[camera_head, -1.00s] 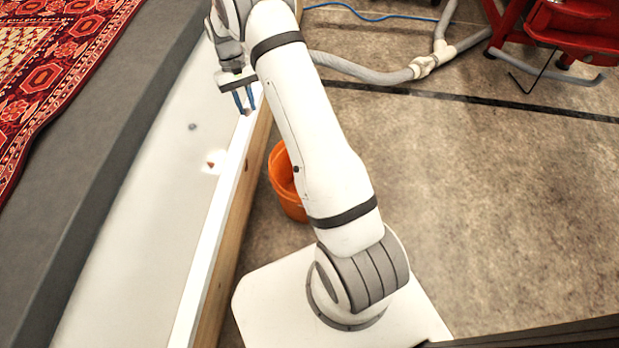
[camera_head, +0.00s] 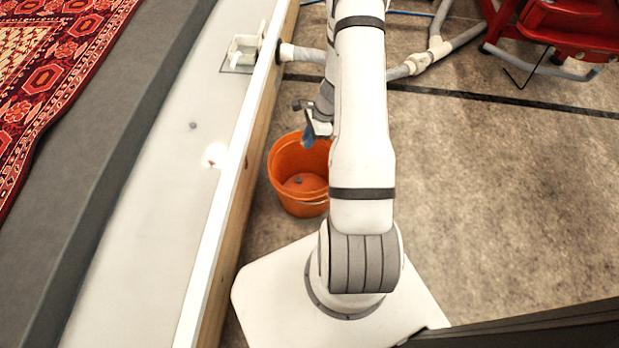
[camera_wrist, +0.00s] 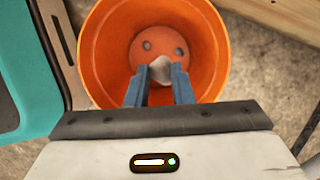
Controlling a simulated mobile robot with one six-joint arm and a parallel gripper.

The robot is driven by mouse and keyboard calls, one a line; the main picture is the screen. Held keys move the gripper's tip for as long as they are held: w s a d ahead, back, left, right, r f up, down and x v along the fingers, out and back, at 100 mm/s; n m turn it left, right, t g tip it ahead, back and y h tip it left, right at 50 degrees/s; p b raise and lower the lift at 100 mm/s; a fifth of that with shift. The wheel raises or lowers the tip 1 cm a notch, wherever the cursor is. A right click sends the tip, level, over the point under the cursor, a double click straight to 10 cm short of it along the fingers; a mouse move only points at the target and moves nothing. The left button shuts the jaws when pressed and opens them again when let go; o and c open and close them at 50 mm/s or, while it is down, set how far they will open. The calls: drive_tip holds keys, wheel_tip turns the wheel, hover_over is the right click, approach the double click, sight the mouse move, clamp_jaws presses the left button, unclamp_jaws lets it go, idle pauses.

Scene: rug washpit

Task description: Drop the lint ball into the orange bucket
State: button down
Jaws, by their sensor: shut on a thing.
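The orange bucket (camera_head: 284,188) stands upright on the concrete floor beside the wooden-sided pit wall. My gripper (camera_head: 309,140) is over the bucket's far right side in the head view, partly hidden by my arm. In the wrist view my gripper (camera_wrist: 160,80) is shut on a pale grey lint ball (camera_wrist: 160,68) between its blue fingertips. The bucket's open mouth (camera_wrist: 215,45) lies below the held ball. The held ball cannot be made out in the head view. Two small dark bits (camera_wrist: 146,46) show on the bucket's bottom.
A grey speck (camera_head: 193,125) and a small reddish bit (camera_head: 212,162) lie on the pale pit floor. The pit's white rim (camera_head: 222,190) runs left of the bucket. A patterned red rug (camera_head: 50,80) lies far left. Grey hoses and a red machine (camera_head: 570,30) are at the back right.

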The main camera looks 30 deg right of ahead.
wheel_tip(320, 180, down, 6)
drive_tip(key=s+m+b, duration=0.1)
drive_tip(key=b, duration=0.3)
drive_tip(key=shift+d+f, duration=0.25)
drive_tip(key=shift+d, duration=0.15)
drive_tip(key=shift+s, duration=0.1)
drive_tip(key=c, duration=1.2)
unclamp_jaws()
drive_tip(key=shift+r, duration=0.1)
drive_tip(key=p+v, duration=0.3)
drive_tip(key=v, duration=0.4)
drive_tip(key=shift+s+d+r, duration=0.15)
drive_tip(key=shift+r, duration=0.15)
